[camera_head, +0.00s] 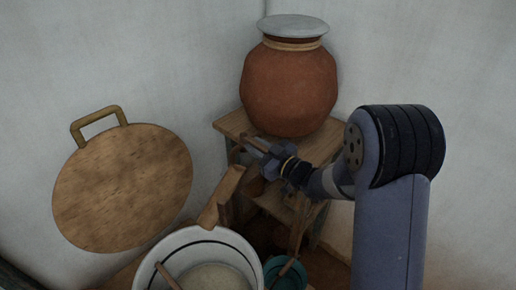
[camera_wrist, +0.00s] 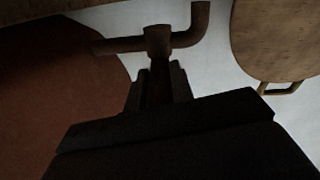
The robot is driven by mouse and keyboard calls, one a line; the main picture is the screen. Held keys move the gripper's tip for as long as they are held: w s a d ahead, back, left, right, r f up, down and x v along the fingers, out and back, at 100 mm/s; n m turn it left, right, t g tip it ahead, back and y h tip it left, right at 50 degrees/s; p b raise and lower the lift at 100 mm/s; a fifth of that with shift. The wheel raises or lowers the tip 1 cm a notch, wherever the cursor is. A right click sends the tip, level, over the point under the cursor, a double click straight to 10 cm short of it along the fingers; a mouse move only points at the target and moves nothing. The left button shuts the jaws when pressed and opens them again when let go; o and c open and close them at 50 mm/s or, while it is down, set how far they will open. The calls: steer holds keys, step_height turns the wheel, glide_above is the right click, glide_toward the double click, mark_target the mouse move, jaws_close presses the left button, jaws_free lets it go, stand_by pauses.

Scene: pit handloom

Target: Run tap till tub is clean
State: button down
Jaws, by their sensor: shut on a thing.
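A white tub (camera_head: 241,245) with a dark line inside its rim stands at the bottom of the head view, cut off by the frame edge. Its inside shows a dull beige-grey surface; I cannot tell whether this is liquid. A brown clay pot (camera_head: 290,90) with a pale lid stands above and right of it. In the wrist view a dark brass-brown tap (camera_wrist: 188,41) juts from the pot (camera_wrist: 55,100), its spout end bent. My gripper (camera_head: 258,150) is beside the pot's lower left; in the wrist view its fingers (camera_wrist: 158,78) are shut on the tap's handle (camera_wrist: 158,40). No water stream is distinguishable.
The pot stands on a wooden stand (camera_head: 232,124). A wooden piece (camera_head: 222,196) rises beside the tub, and a stick (camera_head: 168,277) leans in it. A teal vessel (camera_head: 287,274) stands to its right. A round wooden board (camera_head: 122,188) leans against the wall at left.

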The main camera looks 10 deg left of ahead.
mark_target(244, 143)
steer(key=m+t+h+b, duration=0.2)
steer(key=b, duration=0.2)
steer(key=s+a+m+t+h+b, duration=0.1)
steer(key=m+t+h+b, duration=0.1)
steer(key=b, duration=0.2)
steer(key=s+a+m+t+h+b, duration=0.1)
steer(key=m+t+h+b, duration=0.1)
steer(key=b, duration=0.2)
steer(key=shift+s+a+f+h+b, duration=0.1)
steer(key=shift+a+h+b, duration=0.1)
steer(key=shift+h+b, duration=0.2)
steer(key=shift+a+m+t+h, duration=0.2)
steer(key=shift+m+t+h, duration=0.2)
steer(key=shift+m+h, duration=0.25)
steer(key=shift+s+a+h, duration=0.1)
steer(key=shift+h, duration=0.25)
steer(key=c, duration=1.2)
jaws_free()
steer(key=shift+c, duration=0.2)
